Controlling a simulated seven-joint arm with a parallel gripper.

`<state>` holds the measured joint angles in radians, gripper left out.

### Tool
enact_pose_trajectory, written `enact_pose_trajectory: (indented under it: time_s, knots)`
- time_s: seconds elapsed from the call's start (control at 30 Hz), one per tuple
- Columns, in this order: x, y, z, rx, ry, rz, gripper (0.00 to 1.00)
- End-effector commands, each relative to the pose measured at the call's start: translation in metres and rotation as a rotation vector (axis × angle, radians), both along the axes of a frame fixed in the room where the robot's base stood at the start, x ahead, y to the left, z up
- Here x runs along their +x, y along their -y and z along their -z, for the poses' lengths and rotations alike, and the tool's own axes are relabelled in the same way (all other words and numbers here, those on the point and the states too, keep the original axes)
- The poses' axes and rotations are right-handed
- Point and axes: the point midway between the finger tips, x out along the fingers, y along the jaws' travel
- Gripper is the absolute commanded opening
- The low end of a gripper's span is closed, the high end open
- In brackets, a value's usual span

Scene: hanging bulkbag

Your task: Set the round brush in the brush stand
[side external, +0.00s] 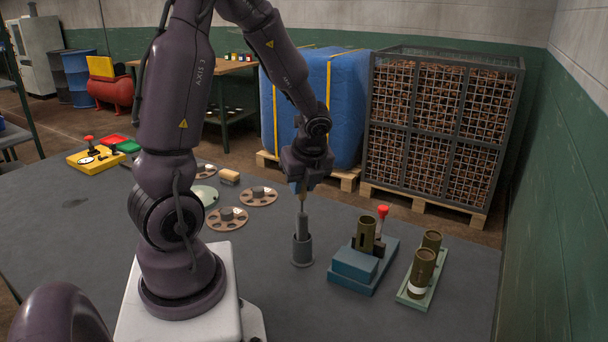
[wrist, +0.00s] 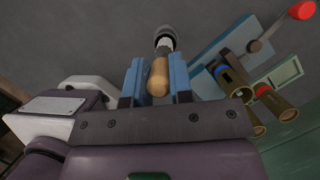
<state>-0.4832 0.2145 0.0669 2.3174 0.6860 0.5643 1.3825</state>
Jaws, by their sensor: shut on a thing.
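The round brush (side external: 302,223) hangs upright below my gripper (side external: 302,188), with its wooden handle between the fingers. In the wrist view, my gripper (wrist: 156,68) is shut on the tan handle of the brush (wrist: 158,78) between two blue fingers. The brush stand (side external: 302,251) is a dark grey upright cup on the table, directly under the brush. The brush's grey lower part lines up with the stand's mouth and seems to reach into it; how deep I cannot tell. The stand also shows in the wrist view (wrist: 164,32), partly hidden behind the brush.
A blue fixture (side external: 355,263) with a brown cylinder and red-knobbed lever stands right of the stand. Beyond it, a pale green tray (side external: 412,299) holds two brown cylinders. The table front is clear.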

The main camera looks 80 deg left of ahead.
Motion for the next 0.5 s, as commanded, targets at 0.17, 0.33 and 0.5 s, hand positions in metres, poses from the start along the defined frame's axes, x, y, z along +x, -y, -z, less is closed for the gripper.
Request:
enact_pose_trajectory:
  time_s: [0.17, 0.33, 0.5]
  knots:
    - [0.000, 0.000, 0.015, -0.001, -0.003, 0.002, 0.00]
    - [0.000, 0.000, 0.029, -0.001, -0.003, 0.002, 0.00]
    - [0.000, 0.000, 0.041, 0.000, -0.003, 0.001, 0.00]
